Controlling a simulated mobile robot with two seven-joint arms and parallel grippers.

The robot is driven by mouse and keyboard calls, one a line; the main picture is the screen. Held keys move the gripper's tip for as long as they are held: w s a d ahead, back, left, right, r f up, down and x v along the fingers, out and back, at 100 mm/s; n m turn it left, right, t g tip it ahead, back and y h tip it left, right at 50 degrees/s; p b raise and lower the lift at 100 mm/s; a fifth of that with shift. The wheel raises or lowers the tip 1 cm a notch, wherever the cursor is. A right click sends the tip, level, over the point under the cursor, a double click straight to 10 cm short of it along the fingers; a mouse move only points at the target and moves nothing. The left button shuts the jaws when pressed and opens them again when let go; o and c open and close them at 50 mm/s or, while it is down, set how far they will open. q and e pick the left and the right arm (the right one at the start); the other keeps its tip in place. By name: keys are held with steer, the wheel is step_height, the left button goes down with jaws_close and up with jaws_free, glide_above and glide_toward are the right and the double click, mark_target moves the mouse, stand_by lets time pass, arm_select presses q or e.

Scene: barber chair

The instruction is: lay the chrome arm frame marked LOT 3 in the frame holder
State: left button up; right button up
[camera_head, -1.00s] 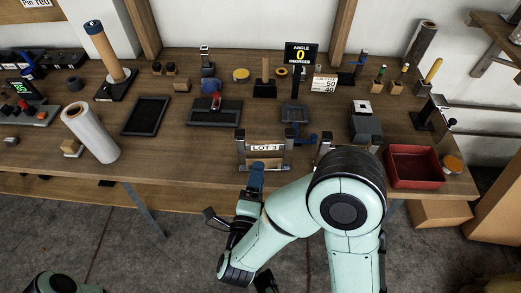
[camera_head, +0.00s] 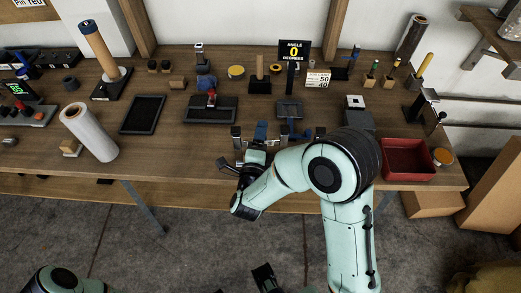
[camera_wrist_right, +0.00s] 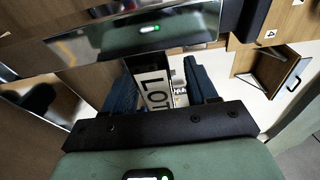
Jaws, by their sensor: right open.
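The chrome arm frame is mostly hidden behind my right gripper in the head view; an upright end (camera_head: 237,137) shows left of it. In the right wrist view, a reflective chrome bar (camera_wrist_right: 70,52) crosses the upper part. A white label (camera_wrist_right: 154,88) reading "LOT" shows between the blue fingers; its number is hidden. My right gripper (camera_head: 260,135) is open over the frame's middle, its fingers (camera_wrist_right: 162,85) on either side of the label. I cannot tell whether they touch. I cannot make out the frame holder for certain.
A red bin (camera_head: 405,160) stands at the bench's right front, beside my right arm. Black trays (camera_head: 144,114) and small tools stand behind the frame. A white roll (camera_head: 90,132) leans at the left.

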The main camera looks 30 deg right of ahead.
jaws_close()
stand_by(1.4)
